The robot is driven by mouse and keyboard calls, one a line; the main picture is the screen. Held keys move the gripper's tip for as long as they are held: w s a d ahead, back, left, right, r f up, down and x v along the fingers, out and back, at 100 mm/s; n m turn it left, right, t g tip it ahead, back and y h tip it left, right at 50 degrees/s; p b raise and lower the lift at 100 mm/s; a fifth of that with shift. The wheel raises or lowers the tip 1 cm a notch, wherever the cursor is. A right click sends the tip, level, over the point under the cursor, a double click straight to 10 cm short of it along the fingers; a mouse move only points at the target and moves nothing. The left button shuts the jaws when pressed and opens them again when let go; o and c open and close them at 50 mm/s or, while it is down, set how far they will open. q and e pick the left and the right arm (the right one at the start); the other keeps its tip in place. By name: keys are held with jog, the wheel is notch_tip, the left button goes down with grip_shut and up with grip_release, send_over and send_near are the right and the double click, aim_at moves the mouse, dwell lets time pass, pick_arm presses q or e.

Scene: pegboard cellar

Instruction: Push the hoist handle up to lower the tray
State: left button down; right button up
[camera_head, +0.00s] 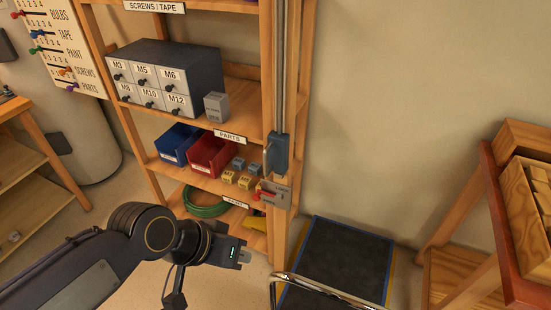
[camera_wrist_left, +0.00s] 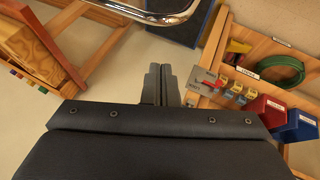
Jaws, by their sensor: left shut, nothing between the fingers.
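A red lever (camera_head: 266,196), which looks like the hoist handle, sits on a small grey metal plate (camera_head: 280,197) on the shelf's right post. The lever also shows in the left wrist view (camera_wrist_left: 213,84), right of my fingers. Above the plate, a blue-grey carriage (camera_head: 281,152) sits on a vertical metal rail. I cannot tell for sure which part is the hoist tray. My left gripper (camera_head: 245,256) is shut and empty, below and left of the lever and apart from it. Its closed fingers (camera_wrist_left: 160,84) point forward in the wrist view. My right gripper is out of view.
The shelf holds grey drawers (camera_head: 150,88), a blue bin (camera_head: 180,143), a red bin (camera_head: 209,155) and a green hose coil (camera_head: 206,201). A dark floor mat (camera_head: 345,255) lies right of the post, behind a chrome bar (camera_head: 325,288). A wooden stand is at right.

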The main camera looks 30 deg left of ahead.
pick_arm(q)
jog(key=c, duration=2.1)
grip_release()
jog(key=o, duration=0.6)
jog(key=w+a+f+b, duration=0.1)
jog(key=w+a+f+t+y+b, duration=0.1)
jog(key=w+a+b, duration=0.1)
jog(key=w+a+f+n+t+y+b, duration=0.1)
jog(key=w+b, duration=0.1)
jog(key=shift+w+a+f, duration=0.1)
jog(key=shift+w+a, duration=0.05)
jog(key=shift+a, duration=0.2)
jog(key=shift+c, duration=0.2)
jog(key=m+t+h+b, duration=0.1)
jog(key=m+t+b, duration=0.3)
jog(key=t+b, duration=0.95)
send_near(264, 159)
notch_tip(264, 159, up, 3)
jog(key=w+g+b, duration=0.3)
jog(key=b, duration=0.1)
jog(key=w, duration=0.4)
jog(key=w+d+b, duration=0.1)
jog(key=w, duration=0.2)
jog(key=shift+d, duration=0.15)
grip_shut()
